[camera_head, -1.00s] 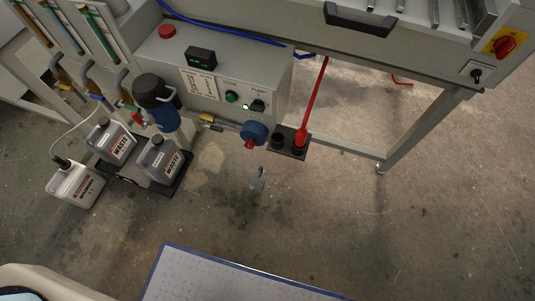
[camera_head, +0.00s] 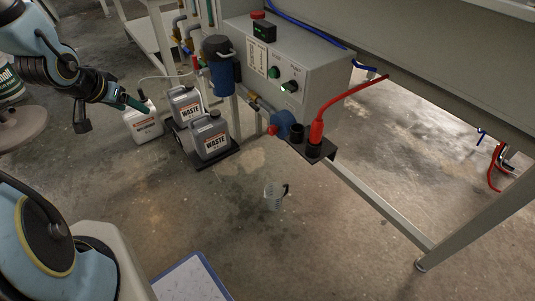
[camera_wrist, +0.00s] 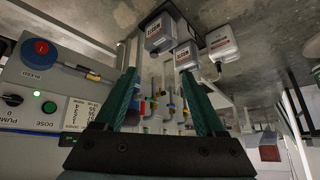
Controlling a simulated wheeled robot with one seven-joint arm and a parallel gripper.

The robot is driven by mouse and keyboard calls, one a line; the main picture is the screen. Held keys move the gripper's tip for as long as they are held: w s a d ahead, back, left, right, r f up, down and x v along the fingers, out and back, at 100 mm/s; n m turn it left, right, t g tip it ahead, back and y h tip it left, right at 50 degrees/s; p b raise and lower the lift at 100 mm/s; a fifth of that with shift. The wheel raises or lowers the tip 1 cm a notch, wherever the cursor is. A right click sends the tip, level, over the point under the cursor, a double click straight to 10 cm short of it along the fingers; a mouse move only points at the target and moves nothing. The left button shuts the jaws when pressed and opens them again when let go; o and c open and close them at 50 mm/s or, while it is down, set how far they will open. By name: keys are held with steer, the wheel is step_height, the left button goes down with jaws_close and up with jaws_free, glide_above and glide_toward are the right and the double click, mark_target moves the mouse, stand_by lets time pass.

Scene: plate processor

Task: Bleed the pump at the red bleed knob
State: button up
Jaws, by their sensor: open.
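The red bleed knob (camera_head: 271,130) is at the end of a blue round body (camera_head: 287,121), low on the front of the grey control box (camera_head: 318,82). In the wrist view the red knob (camera_wrist: 41,47) shows at the upper left, above a BLEED label, with the picture turned over. My gripper (camera_wrist: 158,73) is open, with two green fingers apart and nothing between them. In the head view my gripper (camera_head: 140,104) is at the left, well away from the knob and in front of the white container.
A clear jug (camera_head: 273,198) with a dark handle stands on the floor below the knob. Waste containers (camera_head: 211,141) stand on a dark tray at the left. A red hose (camera_head: 345,96) plugs into a black bracket right of the knob. A table leg (camera_head: 480,212) stands at the right.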

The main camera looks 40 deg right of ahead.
steer(key=s+d+f+m+h+b, duration=0.2)
steer(key=d+f+h+b, duration=0.1)
steer(key=d+f+b, duration=0.5)
steer(key=m+g+h+b, duration=0.55)
steer(key=h+b, duration=0.45)
steer(key=b, duration=0.3)
glide_toward(270, 131)
steer(key=shift+n+g, duration=0.25)
steer(key=shift+n, duration=0.1)
steer(key=d+b, duration=0.3)
steer(key=d, duration=0.5)
steer(key=shift+s+d+f, duration=0.1)
steer(key=shift+d, duration=0.2)
steer(key=shift+c, duration=0.3)
jaws_close()
